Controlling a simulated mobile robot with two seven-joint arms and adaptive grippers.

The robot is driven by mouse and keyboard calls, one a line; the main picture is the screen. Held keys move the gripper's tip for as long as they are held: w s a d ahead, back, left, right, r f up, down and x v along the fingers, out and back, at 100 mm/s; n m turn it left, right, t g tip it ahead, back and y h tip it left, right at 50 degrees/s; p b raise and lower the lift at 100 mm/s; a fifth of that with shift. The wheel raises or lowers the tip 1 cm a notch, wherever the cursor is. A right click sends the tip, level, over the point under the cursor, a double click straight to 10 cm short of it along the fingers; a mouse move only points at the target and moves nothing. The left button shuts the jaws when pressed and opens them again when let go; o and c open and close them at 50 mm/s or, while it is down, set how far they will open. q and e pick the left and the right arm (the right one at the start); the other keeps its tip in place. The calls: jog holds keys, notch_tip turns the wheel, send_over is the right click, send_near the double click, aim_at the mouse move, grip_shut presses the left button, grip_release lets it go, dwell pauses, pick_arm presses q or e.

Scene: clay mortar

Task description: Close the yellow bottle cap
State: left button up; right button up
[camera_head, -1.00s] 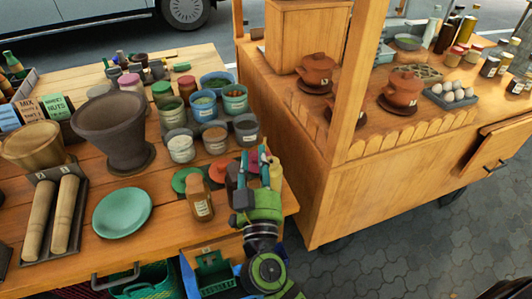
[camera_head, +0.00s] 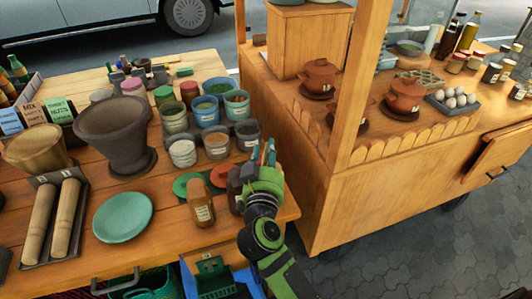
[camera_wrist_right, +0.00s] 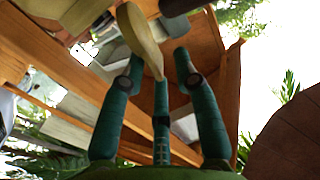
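My right gripper (camera_head: 265,153) is at the right end of the wooden table, beside a dark brown bottle (camera_head: 236,190). In the head view it covers the spot where the yellow bottle stood. In the right wrist view, a pale yellow piece (camera_wrist_right: 138,35) reaches down between the teal fingertips of the right gripper (camera_wrist_right: 160,62). I cannot tell whether this is the bottle or its cap. The fingers lean inward but stay apart, and contact with the yellow piece is unclear. My left gripper is out of view.
Green (camera_head: 186,183) and red (camera_head: 221,173) discs lie behind. Several jars, a large clay mortar (camera_head: 115,130) and a teal plate (camera_head: 122,217) fill the table. A wooden cart (camera_head: 400,180) stands right.

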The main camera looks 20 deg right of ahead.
grip_shut()
